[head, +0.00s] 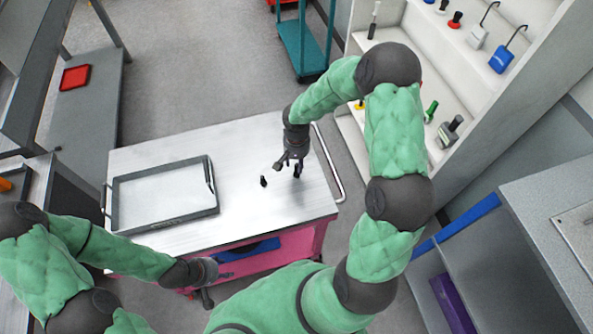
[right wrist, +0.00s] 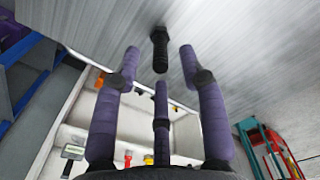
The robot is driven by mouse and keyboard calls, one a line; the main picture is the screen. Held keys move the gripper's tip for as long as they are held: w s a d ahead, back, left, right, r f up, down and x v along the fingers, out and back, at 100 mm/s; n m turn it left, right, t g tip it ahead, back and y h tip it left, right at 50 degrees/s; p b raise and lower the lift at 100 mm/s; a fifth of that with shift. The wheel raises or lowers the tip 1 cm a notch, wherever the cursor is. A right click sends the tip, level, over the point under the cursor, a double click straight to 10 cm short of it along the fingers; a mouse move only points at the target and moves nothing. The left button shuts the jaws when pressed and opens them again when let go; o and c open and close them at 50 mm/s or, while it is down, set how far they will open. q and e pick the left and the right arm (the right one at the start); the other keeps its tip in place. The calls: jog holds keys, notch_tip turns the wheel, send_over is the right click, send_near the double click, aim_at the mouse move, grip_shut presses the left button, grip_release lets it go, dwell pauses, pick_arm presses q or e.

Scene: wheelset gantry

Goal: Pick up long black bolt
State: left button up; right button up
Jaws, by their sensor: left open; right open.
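A small black bolt (head: 263,181) stands on the metal top of the cart (head: 240,150), right of the grey tray. In the right wrist view a black bolt (right wrist: 159,48) shows just beyond the fingertips, roughly centred between the two outer fingers. My right gripper (head: 288,168) is over the cart top, right of the bolt in the head view. Its purple fingers (right wrist: 160,70) are spread and empty, apart from the bolt. My left gripper (head: 206,292) is low at the cart's near edge, away from the bolt; it is open and small in view.
A grey rimmed tray (head: 165,222) lies on the left of the cart top. The cart has a metal handle (head: 329,165) on its right side. White shelves (head: 435,75) with tools stand at the right. The cart top around the bolt is mostly clear.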

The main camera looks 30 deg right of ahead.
aim_at(297, 164)
notch_tip(297, 164, down, 4)
jog(key=shift+w+d, duration=0.1)
grip_shut()
jog(key=shift+r, duration=0.1)
dwell(0.4)
